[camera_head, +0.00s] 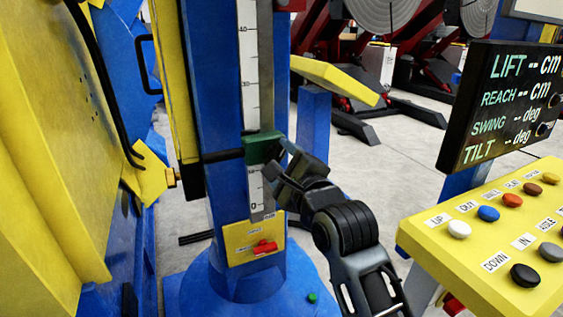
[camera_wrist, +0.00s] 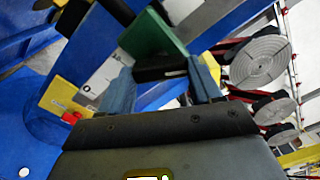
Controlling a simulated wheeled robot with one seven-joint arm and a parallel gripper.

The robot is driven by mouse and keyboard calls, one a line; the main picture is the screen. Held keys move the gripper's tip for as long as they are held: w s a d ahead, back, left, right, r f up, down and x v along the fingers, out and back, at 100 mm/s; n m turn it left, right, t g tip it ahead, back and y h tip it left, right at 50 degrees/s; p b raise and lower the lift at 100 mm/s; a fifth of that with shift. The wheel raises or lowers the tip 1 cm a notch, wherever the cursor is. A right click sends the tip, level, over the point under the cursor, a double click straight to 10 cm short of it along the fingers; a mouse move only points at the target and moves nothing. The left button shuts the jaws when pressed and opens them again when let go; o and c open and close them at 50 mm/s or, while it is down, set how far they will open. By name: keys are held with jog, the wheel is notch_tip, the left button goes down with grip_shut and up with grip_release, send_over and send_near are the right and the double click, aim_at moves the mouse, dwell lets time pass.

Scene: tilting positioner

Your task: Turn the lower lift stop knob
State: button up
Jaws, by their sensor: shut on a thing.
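The green lift stop (camera_head: 258,148) sits low on the upright scale of the blue column. In the wrist view the green stop (camera_wrist: 152,36) is just ahead of my fingers, with a black knob (camera_wrist: 160,71) on its near side. My gripper (camera_head: 284,158) reaches the stop from the right. In the wrist view my gripper (camera_wrist: 164,82) has one finger on each side of the black knob and is shut on it. In the head view the knob is mostly hidden by my gripper.
A yellow plate with a red handle (camera_head: 264,247) is below the scale. A yellow button panel (camera_head: 490,235) and a black display (camera_head: 505,105) stand at the right. Yellow and blue machine parts (camera_head: 50,150) fill the left. Open floor lies behind the column.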

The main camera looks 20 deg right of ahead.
jog(key=o, duration=1.1)
jog(key=shift+c, duration=0.2)
jog(key=s+b, duration=0.1)
jog(key=s, duration=0.7)
jog(key=shift+w, duration=0.1)
